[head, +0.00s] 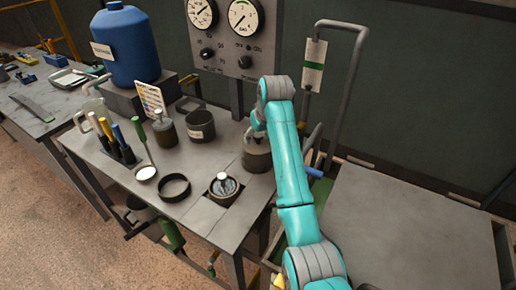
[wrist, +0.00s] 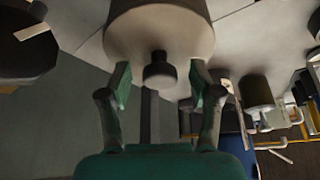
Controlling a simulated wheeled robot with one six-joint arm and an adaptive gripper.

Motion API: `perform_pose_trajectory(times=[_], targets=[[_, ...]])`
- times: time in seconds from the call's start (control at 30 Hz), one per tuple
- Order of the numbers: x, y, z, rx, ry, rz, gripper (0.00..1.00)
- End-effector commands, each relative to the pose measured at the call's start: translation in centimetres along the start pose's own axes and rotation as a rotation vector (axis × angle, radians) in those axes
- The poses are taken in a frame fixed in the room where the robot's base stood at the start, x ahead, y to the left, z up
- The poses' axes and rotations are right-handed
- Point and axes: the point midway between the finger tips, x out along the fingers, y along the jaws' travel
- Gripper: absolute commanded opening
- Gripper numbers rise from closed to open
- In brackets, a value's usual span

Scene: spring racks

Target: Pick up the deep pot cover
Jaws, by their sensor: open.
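A deep grey-brown pot cover (head: 257,157) stands at the right end of the workbench, partly hidden by my arm. In the wrist view the cover (wrist: 159,28) shows large and upside down in the picture, with a dark round knob (wrist: 159,70) on its top. My gripper (wrist: 160,80) is open, with one finger on each side of the knob and a gap visible to it. In the head view my gripper (head: 256,130) is just above the cover and mostly hidden by the arm. Whether the fingers touch the cover's top cannot be told.
A lidded pot (head: 223,187), black ring (head: 174,187), open black pot (head: 200,124) and knobbed jar (head: 165,132) share the workbench (head: 205,215). A tool holder (head: 119,147) and blue tank (head: 127,45) are left. A gauge panel and pipe stand behind. The right table (head: 410,230) is bare.

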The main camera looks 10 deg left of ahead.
Motion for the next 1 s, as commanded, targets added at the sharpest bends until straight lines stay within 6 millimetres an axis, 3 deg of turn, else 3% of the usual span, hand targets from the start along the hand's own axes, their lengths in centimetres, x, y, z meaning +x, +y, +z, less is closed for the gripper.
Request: perform_pose_trajectory(times=[0.3, 0.57, 1.0], targets=[[0.57, 0.01, 0.03, 0.000, -0.001, 0.000, 0.64], [0.55, 0.02, 0.02, 0.000, 0.000, 0.000, 0.00], [0.00, 0.03, -0.28, 0.000, 0.002, 0.001, 0.00]])
